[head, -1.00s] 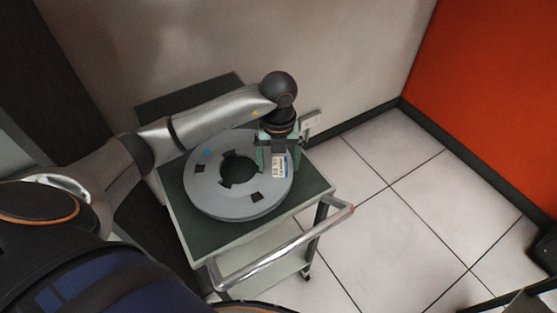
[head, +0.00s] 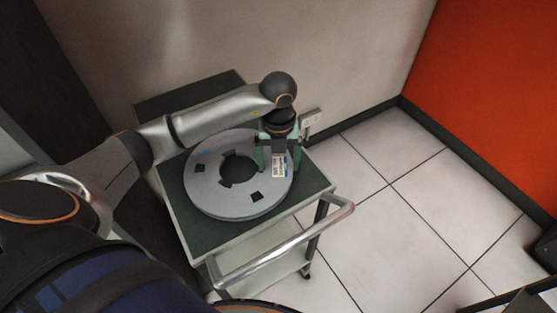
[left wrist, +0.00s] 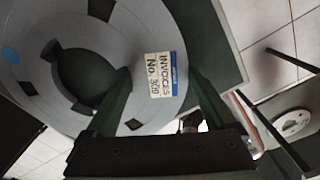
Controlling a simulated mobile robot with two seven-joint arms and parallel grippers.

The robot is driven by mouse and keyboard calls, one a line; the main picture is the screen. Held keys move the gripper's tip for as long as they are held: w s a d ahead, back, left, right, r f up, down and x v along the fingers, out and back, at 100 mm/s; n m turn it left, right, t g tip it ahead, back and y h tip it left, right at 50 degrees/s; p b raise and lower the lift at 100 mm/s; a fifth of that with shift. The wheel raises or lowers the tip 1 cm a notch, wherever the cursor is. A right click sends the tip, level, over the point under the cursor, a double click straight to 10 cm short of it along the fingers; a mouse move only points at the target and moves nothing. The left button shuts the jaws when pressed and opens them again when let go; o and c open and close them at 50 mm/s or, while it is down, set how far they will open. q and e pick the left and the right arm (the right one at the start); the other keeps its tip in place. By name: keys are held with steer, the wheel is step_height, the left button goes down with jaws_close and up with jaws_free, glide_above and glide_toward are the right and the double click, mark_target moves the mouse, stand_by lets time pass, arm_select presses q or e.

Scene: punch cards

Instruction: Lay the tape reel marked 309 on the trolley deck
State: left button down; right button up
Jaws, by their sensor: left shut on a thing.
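The grey tape reel (head: 214,198) is over the green deck of the trolley (head: 216,246) in the head view. It looks flat and level; I cannot tell whether it touches the deck. Its label reads "INVOICES No. 309" in the left wrist view (left wrist: 161,75). My left gripper (head: 278,166) is shut on the reel's right side, its green fingers on either side of the rim near the label. The fingers also show in the left wrist view (left wrist: 160,92). My right gripper is in neither view.
The trolley has a shiny push handle (head: 285,250) at its front right and a lower shelf (head: 262,262). Another pale reel (left wrist: 292,123) shows in the left wrist view.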

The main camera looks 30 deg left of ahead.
arm_select(q)
steer(key=shift+f+b, duration=0.35)
jaws_free()
steer(key=shift+f, duration=0.1)
step_height(320, 180, up, 9)
steer(key=p, duration=0.7)
stand_by(0.5)
stand_by(0.4)
